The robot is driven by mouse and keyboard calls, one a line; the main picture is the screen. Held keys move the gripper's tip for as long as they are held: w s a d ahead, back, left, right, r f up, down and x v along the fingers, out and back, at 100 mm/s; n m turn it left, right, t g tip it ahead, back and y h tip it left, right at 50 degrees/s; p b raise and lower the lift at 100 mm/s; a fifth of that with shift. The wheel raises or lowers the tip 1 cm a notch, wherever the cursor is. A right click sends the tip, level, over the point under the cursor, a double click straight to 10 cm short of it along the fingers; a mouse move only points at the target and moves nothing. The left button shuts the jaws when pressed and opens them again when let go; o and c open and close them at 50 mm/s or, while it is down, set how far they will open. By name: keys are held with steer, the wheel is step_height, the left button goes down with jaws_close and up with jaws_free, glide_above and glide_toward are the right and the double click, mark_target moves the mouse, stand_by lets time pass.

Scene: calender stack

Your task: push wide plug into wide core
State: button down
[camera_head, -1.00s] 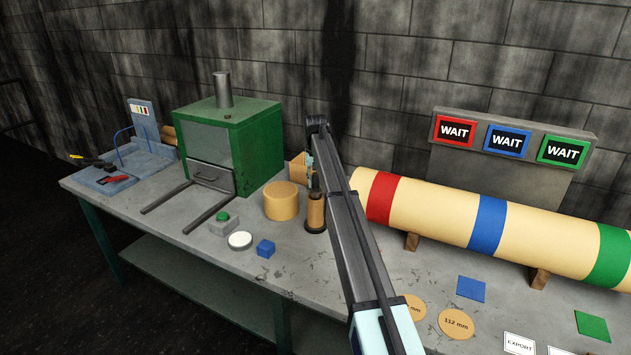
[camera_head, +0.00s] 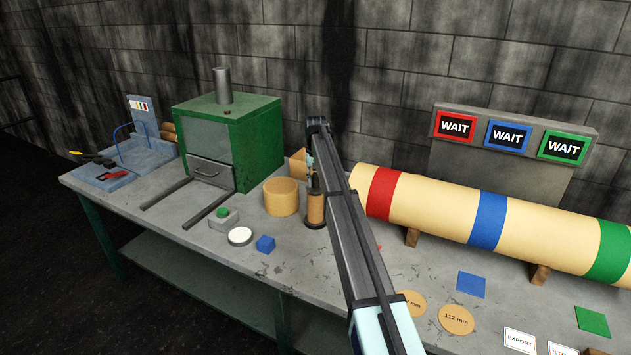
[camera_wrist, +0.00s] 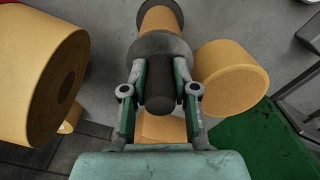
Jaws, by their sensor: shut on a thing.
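My gripper (camera_wrist: 160,95) is shut on the dark handle (camera_wrist: 160,80) of a tool with a grey collar and an orange-brown body (camera_wrist: 158,20). In the head view the tool's body (camera_head: 315,209) is upright just right of the wide tan core (camera_head: 281,200); my arm partly hides it. The core stands on the bench. Its raised rim shows around a sunken inside in the head view, and a flat tan round face (camera_wrist: 232,82) shows in the wrist view. I cannot clearly tell the wide plug apart from the core.
The green oven (camera_head: 230,140) stands left of the core. A button box (camera_head: 223,218), white disc (camera_head: 239,236) and blue cube (camera_head: 265,244) are in front. A tan box (camera_head: 298,163) is behind. The long striped roll (camera_head: 440,212) lies at right on wooden blocks.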

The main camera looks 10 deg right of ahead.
mark_target(315, 174)
steer(key=shift+f, duration=0.7)
steer(key=c, duration=0.8)
jaws_free()
steer(key=shift+o, duration=0.3)
steer(key=shift+o, duration=1.3)
steer(key=shift+r, duration=0.15)
steer(key=shift+r+p, duration=1.1)
steer(key=shift+r, duration=2.3)
